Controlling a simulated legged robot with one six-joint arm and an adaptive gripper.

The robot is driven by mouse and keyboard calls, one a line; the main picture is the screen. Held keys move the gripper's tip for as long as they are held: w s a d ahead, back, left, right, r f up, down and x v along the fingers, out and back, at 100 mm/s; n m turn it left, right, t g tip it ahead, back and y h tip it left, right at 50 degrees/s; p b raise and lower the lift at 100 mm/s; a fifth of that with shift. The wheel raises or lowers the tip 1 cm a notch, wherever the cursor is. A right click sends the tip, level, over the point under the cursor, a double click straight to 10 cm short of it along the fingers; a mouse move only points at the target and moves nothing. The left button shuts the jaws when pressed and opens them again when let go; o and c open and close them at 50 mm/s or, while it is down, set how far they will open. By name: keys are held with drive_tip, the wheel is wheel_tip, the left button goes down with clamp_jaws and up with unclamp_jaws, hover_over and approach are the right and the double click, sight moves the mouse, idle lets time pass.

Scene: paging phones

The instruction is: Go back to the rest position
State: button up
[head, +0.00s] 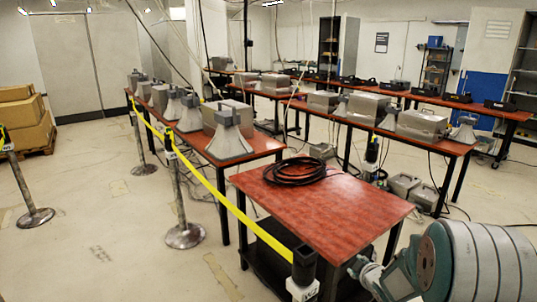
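The task names no object, and no marked rest place can be made out. Paging equipment stands on long red-topped tables. Grey horn-shaped units (229,138) stand on the left table (262,146), with metal boxes among them. More grey metal boxes (422,124) line the middle table (455,146). Several dark phone-like units (457,97) sit on the far table.
A nearer red table (335,200) carries a coiled black cable (292,171). A yellow barrier strap (232,205) runs between posts (182,205) along the tables' left side. Open floor lies left.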

drive_tip(key=s+a+r+m+g+h, duration=0.3)
drive_tip(key=s+r+m, duration=0.4)
drive_tip(key=s+r, duration=0.7)
drive_tip(key=s+a+r+m+g+y, duration=0.1)
drive_tip(key=s+a+m, duration=0.1)
drive_tip(key=s, duration=0.8)
drive_tip(key=s+a+r+m+g, duration=0.2)
drive_tip(key=s+a, duration=0.3)
drive_tip(key=s, duration=0.5)
drive_tip(key=shift+s+a+r+y, duration=0.15)
drive_tip(key=shift+r+y, duration=0.15)
drive_tip(key=shift+y, duration=0.1)
